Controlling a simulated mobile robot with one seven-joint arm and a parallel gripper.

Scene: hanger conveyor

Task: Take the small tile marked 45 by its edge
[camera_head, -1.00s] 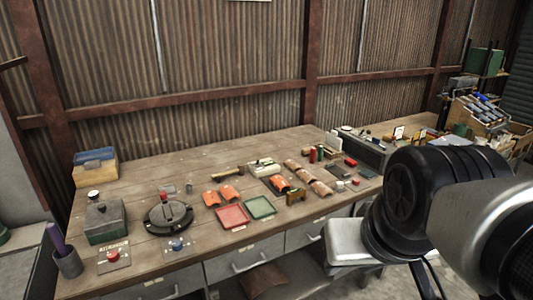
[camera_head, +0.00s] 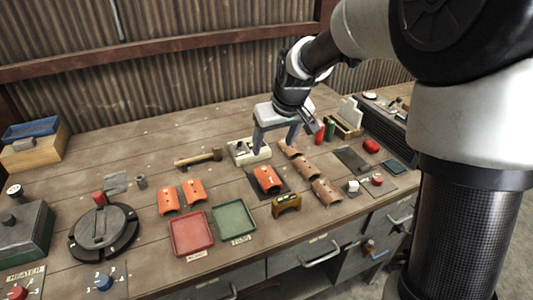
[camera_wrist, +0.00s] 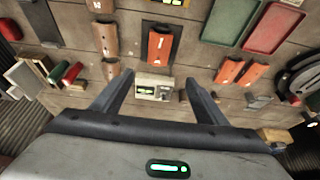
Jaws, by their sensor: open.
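Several curved roof tiles lie on the bench, but I cannot read a 45 on any. Two small orange tiles lie side by side, a left one (camera_head: 168,200) and a right one (camera_head: 194,191); both show in the wrist view (camera_wrist: 228,72) (camera_wrist: 252,74). Another orange tile (camera_head: 267,180) lies on a dark mat and also shows in the wrist view (camera_wrist: 160,46). Brown tiles (camera_head: 308,166) lie in a row to its right. My gripper (camera_head: 275,143) is open and empty, above the bench near a pale boxed device (camera_head: 248,152). Its fingers also show in the wrist view (camera_wrist: 159,82).
A red tray (camera_head: 191,234) and a green tray (camera_head: 235,220) lie at the front. A hammer (camera_head: 199,158) lies behind the small orange tiles. A black round device (camera_head: 103,232) stands left. A brass-coloured block (camera_head: 286,204) stands before the mat.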

